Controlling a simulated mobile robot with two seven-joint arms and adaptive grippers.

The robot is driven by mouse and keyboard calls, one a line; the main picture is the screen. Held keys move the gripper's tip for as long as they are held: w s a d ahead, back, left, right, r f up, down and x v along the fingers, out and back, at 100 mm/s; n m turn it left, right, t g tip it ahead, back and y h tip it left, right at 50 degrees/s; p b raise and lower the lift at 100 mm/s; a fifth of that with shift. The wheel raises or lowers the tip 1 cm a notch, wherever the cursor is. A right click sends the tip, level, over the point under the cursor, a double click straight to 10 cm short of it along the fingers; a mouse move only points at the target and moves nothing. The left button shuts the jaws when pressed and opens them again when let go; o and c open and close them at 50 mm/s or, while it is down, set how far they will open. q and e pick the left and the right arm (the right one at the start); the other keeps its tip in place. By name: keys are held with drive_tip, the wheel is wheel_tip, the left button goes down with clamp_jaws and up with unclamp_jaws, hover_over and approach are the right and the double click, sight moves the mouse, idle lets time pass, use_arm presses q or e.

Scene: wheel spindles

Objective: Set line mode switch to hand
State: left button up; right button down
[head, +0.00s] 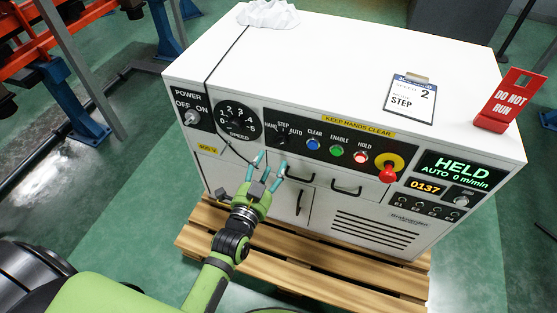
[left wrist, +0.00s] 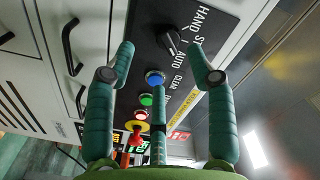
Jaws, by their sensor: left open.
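The line mode switch (head: 283,139) is a black rotary knob on the black strip of the white cabinet's front, ringed by the words HAND, STEP and AUTO. In the left wrist view the knob (left wrist: 172,41) shows between and beyond my fingers; its exact pointing is too small to tell. The display (head: 457,170) reads HELD, AUTO, 0 m/min. My left gripper (head: 272,163) has teal fingers, spread and empty, in front of the cabinet just below the switch. In its wrist view, the gripper (left wrist: 159,47) appears apart from the knob. My right gripper is not seen.
Blue, green and red buttons (head: 337,151) and a red emergency knob (head: 389,171) lie right of the switch. A speed dial (head: 238,119) is left, with a dark cable hanging near it. Door handles (head: 346,188) are below.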

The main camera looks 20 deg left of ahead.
sight(278, 145)
use_arm(q)
drive_tip(key=w, duration=0.7)
drive_tip(key=shift+w+r+b, duration=0.1)
drive_tip(key=shift+r+b, duration=0.25)
drive_tip(key=shift+b, duration=0.05)
drive_tip(key=c, duration=1.1)
